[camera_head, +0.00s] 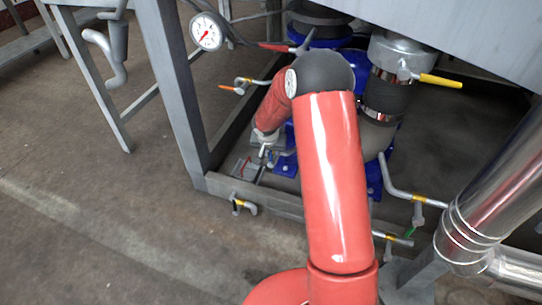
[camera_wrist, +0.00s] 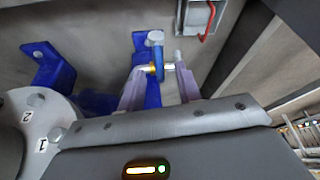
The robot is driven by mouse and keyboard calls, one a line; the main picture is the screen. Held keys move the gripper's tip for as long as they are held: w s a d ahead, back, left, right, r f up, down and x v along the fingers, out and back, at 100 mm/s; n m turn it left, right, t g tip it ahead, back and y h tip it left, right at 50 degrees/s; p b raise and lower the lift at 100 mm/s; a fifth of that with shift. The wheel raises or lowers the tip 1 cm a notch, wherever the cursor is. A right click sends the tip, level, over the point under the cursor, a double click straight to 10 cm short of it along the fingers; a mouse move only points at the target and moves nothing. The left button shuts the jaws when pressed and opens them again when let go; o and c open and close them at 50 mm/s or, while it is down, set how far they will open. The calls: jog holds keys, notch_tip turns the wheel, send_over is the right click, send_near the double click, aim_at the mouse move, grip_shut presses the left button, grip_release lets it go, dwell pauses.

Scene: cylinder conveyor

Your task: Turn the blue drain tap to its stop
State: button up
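The blue drain tap (camera_wrist: 159,67) shows in the wrist view, with a short blue handle, a pale round end on top and yellow and bright metal fittings at its sides. My gripper (camera_wrist: 159,74) has its two pale fingers apart, one on each side of the tap. The handle is between or just beyond the fingertips, and I see gaps beside it. I cannot tell whether a finger touches it. In the head view my gripper (camera_head: 262,153) is low inside the grey frame, and the tap cannot be made out there.
Grey frame legs (camera_head: 181,95) and a low rail (camera_head: 285,203) surround my arm. A gauge (camera_head: 207,31), a yellow-handled valve (camera_head: 440,81) and a shiny pipe (camera_head: 490,205) are close by. A red-handled fitting (camera_wrist: 207,20) is beyond the tap. Open floor (camera_head: 90,215) lies left.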

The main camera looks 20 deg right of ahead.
aim_at(271, 155)
jog(key=shift+x, duration=2.35)
jog(key=shift+c, duration=0.2)
grip_shut()
